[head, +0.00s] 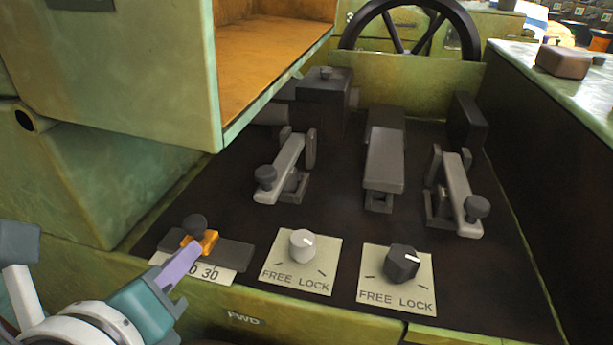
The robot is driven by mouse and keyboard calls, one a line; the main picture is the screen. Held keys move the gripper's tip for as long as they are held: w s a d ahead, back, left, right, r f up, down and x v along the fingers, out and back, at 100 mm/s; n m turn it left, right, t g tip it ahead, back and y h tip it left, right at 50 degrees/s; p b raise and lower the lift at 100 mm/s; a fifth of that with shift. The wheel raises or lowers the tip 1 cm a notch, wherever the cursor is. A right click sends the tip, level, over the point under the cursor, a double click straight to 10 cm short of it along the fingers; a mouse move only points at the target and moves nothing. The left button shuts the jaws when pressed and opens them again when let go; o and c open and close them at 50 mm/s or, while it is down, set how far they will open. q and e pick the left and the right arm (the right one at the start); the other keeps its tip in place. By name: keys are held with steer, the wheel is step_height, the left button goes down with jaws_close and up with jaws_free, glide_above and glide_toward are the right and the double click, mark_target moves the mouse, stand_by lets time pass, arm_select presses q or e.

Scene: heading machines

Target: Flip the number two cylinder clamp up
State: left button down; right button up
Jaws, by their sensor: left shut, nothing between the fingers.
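Two grey lever clamps with dark round knobs stand on the dark machine deck: a left clamp (285,167) and a right clamp (457,190). Both arms slope down toward their knobs at the near end. No number shows on either, so I cannot tell which is number two. My left gripper (184,260) is shut and empty at the lower left, its purple fingers at or very near the orange slider (203,243) with a black knob. I cannot tell whether they touch. It is apart from both clamps. My right gripper is not in view.
A pale knob (302,244) and a black knob (402,263) sit on FREE/LOCK plates at the front. A grey block (384,160) lies between the clamps. A green cabinet (150,80) overhangs the left side. A dark wall (530,150) bounds the right.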

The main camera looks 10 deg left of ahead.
mark_target(268, 198)
arm_select(q)
steer(key=d+m, duration=0.1)
steer(key=m, duration=0.2)
steer(key=w+d+m+t+h, duration=0.1)
steer(key=d+m, duration=0.1)
steer(key=m, duration=0.1)
steer(key=d+m+h, duration=0.1)
steer(key=m, duration=0.2)
steer(key=shift+w+d+t, duration=0.15)
steer(key=shift+d+t, duration=0.15)
steer(key=shift+w+d+f+h, duration=0.15)
steer(key=shift+w+h, duration=0.05)
steer(key=shift+h, duration=0.1)
steer(key=b+x, duration=0.2)
steer(key=x, duration=0.7)
steer(key=shift+w+b, duration=0.25)
steer(key=shift+b, duration=0.05)
step_height(268, 198, up, 3)
steer(key=p, duration=0.3)
steer(key=shift+f, duration=0.1)
